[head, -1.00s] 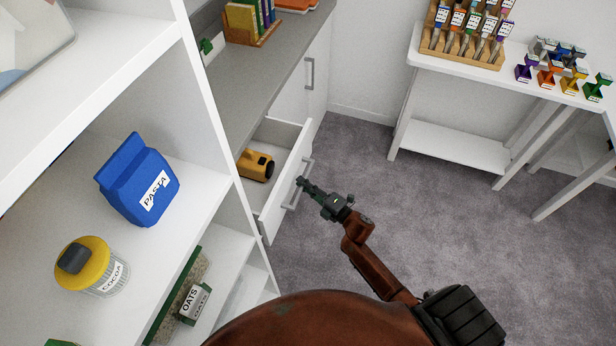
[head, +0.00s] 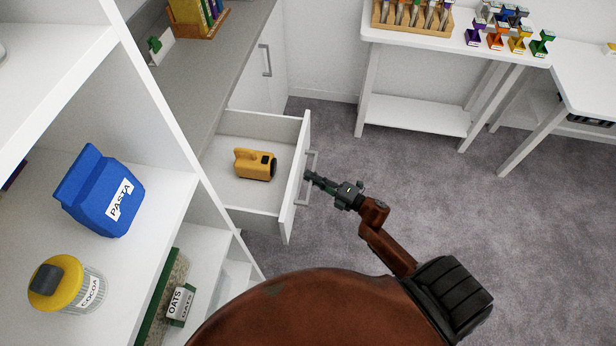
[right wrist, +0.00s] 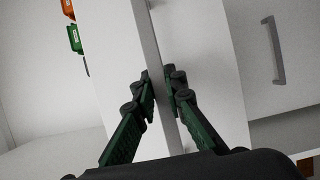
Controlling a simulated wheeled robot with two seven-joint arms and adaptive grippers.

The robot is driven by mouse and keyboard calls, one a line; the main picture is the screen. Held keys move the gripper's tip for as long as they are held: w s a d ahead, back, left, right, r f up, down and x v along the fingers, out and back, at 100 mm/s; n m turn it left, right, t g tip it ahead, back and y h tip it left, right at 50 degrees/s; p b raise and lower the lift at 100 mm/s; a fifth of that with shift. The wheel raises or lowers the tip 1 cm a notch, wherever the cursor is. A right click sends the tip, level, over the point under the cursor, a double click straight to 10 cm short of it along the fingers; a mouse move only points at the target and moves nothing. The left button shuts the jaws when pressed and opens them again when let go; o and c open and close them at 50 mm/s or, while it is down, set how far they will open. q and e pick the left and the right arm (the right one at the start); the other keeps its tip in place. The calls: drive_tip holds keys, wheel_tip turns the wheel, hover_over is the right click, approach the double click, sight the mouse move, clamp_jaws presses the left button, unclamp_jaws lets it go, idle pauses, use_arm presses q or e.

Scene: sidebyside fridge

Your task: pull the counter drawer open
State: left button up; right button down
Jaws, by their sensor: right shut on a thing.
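The counter drawer (head: 250,198) stands well out from the counter in the head view, and its inside shows. A yellow device with a dark end (head: 254,164) lies in it. The drawer's grey bar handle (head: 313,163) is on its white front (head: 298,180). My right gripper (head: 309,177) is shut on this handle, on the outer side of the front. In the right wrist view the fingers (right wrist: 161,88) close on the bar from both sides. My left gripper is not in view.
White shelves at left hold a blue pasta bag (head: 100,190), a cocoa jar (head: 70,287) and an oats box (head: 181,303). A white side table (head: 420,113) with stamps stands at the back right. Grey carpet (head: 420,185) is clear right of the drawer.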

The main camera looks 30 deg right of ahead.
drive_tip(key=shift+d, duration=0.1)
drive_tip(key=c, duration=2.4)
unclamp_jaws()
drive_tip(key=o, duration=0.5)
drive_tip(key=shift+c, duration=0.2)
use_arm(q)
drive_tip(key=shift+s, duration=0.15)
use_arm(e)
drive_tip(key=v, duration=1.2)
drive_tip(key=shift+w, duration=0.1)
